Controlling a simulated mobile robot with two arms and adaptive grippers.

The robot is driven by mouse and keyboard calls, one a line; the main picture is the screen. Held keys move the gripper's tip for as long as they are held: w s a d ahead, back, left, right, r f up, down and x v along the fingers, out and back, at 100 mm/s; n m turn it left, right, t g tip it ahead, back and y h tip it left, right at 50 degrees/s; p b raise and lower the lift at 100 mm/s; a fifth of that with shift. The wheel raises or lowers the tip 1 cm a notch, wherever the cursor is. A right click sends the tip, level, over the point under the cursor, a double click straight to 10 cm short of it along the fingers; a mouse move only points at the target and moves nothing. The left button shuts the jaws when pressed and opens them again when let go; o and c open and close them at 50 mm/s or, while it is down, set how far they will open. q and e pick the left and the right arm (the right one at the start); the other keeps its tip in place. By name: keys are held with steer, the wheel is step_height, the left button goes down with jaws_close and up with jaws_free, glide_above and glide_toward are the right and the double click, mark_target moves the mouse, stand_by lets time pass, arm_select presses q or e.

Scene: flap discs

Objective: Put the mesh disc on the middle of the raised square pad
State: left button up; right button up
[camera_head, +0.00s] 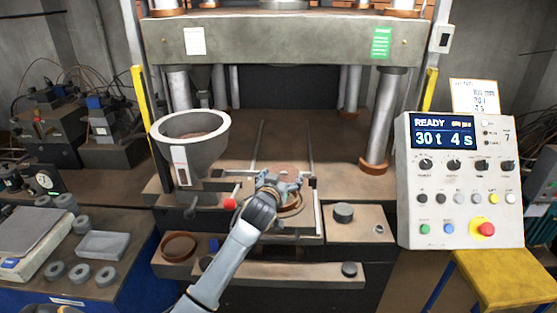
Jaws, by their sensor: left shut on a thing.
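My left gripper (285,183) reaches in from the bottom and is shut over the middle front of the press bed (225,135). It holds a small thing between its fingers, taken to be the mesh disc; the fingers hide most of it, and its mesh is too small to make out. A round copper-brown ring (292,211) shows just below and behind the fingers. I cannot tell the raised square pad apart under the gripper. My right gripper is not in view.
A grey hopper (190,140) stands left of the gripper, and a press column (383,120) stands to the right. A control panel (460,180) reads READY. A tray (103,245) and several grey rings lie on the left bench. The bed behind the gripper is clear.

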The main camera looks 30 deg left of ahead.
mark_target(285, 209)
arm_select(q)
steer(key=shift+w+a+r, duration=0.25)
steer(key=shift+a+r, duration=0.15)
steer(key=shift+a, duration=0.35)
steer(key=shift+a+f, duration=0.1)
steer(key=shift+f, duration=0.2)
steer(key=shift+f+b, duration=0.65)
steer(key=shift+b, duration=0.15)
step_height(285, 209, down, 3)
steer(key=shift+r+b, duration=0.2)
steer(key=shift+b, duration=1)
steer(key=shift+f+b, duration=0.45)
steer(key=shift+f, duration=0.05)
